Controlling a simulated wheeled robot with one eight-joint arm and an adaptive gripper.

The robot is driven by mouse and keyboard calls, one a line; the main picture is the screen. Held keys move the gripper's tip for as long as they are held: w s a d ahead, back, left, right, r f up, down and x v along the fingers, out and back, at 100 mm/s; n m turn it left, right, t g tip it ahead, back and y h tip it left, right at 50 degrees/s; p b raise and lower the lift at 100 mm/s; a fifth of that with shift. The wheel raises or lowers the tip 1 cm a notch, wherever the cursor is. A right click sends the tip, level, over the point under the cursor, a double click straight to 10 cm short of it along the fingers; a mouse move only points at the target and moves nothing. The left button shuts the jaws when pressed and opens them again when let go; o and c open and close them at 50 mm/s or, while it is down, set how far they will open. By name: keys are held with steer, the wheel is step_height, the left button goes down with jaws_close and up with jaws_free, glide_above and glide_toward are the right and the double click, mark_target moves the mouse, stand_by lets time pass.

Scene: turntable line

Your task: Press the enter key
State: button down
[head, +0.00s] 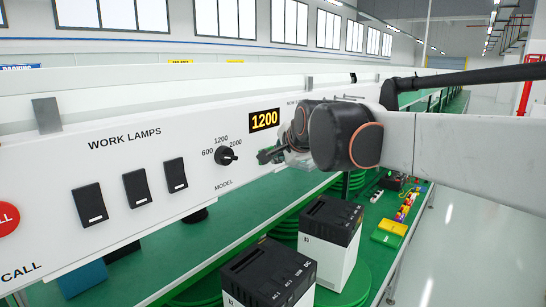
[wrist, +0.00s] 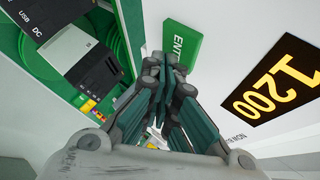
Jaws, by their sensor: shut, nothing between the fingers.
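The enter key (wrist: 180,45) is a green block with white letters, partly readable as "ENT", on the white panel in the wrist view. My gripper (wrist: 162,64) is shut and empty, with its fingertips in front of the key's near part and hiding some of it. I cannot tell whether they touch it. In the head view my gripper (head: 270,154) is close to the panel (head: 225,190), right of the model knob and below the display. The enter key is hidden there behind my gripper and arm.
An orange display (head: 264,120) reads 1200; the model knob (head: 226,155) is left of it. Several black rocker switches (head: 135,188) and a red call button (head: 6,218) are further left. Black-and-white units (head: 330,222) stand below on green turntables.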

steer(key=shift+w+a, duration=0.25)
steer(key=shift+a, duration=0.1)
stand_by(0.7)
steer(key=shift+d, duration=0.1)
steer(key=shift+s+d, duration=0.55)
stand_by(0.4)
steer(key=shift+s+d, duration=0.8)
steer(key=shift+d, duration=0.2)
steer(key=shift+s+d, duration=0.75)
steer(key=shift+d, duration=0.25)
steer(key=s+d+f+n+g+h+b, duration=0.1)
steer(key=s+d+f+n+b, duration=0.3)
steer(key=s+f+b, duration=0.6)
steer(key=s+d+f+n+g+h+b, duration=0.1)
steer(key=s+d+f+n+b, duration=0.3)
steer(key=f, duration=2.3)
steer(key=s+d+f+n+g+h+b, duration=0.1)
steer(key=s+d+f+n+b, duration=0.4)
steer(key=s+f+b, duration=1)
step_height(320, 180, down, 4)
steer(key=d+g+b, duration=0.1)
steer(key=d+b, duration=0.1)
steer(key=b, duration=0.3)
steer(key=shift+s+r+h, duration=0.25)
steer(key=shift+s+h, duration=0.05)
steer(key=shift+s, duration=0.05)
